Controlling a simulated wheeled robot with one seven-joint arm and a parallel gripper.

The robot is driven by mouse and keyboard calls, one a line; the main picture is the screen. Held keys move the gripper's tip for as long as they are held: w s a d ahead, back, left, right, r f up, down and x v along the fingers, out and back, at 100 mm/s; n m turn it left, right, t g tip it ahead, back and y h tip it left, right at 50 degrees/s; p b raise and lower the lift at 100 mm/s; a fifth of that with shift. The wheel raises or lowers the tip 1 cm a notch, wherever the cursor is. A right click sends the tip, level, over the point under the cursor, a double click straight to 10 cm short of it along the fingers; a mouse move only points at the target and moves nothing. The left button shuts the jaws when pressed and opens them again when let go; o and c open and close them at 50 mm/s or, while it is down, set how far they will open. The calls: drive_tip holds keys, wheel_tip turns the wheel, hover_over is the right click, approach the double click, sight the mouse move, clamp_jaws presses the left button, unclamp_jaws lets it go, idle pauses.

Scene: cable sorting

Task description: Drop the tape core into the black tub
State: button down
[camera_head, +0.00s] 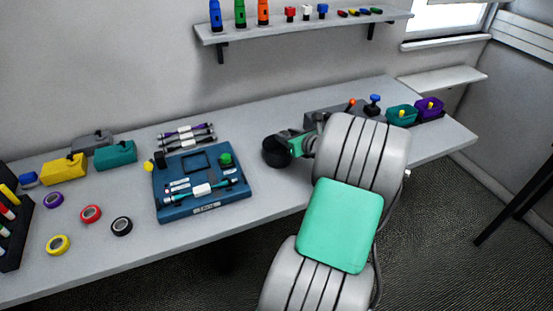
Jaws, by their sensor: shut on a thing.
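The black tub (276,153) is a round dark container on the table, right of the blue tool tray. My gripper (288,144) is beside the tub's upper right rim, at or just above it. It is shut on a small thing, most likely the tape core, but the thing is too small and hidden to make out. I cannot tell whether the fingertips are over the tub's opening. My arm hides the table to the right of the gripper.
The blue tray (165,210) holds cable pieces and a green knob. Purple (54,200), red (91,213), yellow (58,244) and black (122,226) tape rolls lie at left. A shelf (300,28) hangs above.

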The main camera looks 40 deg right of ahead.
wheel_tip(320, 180, down, 2)
drive_tip(key=shift+f+b, duration=0.25)
drive_tip(key=shift+b, duration=0.55)
drive_tip(key=shift+r, duration=0.1)
drive_tip(key=c, duration=0.9)
unclamp_jaws()
drive_tip(key=v, duration=0.8)
drive_tip(key=shift+w, duration=0.1)
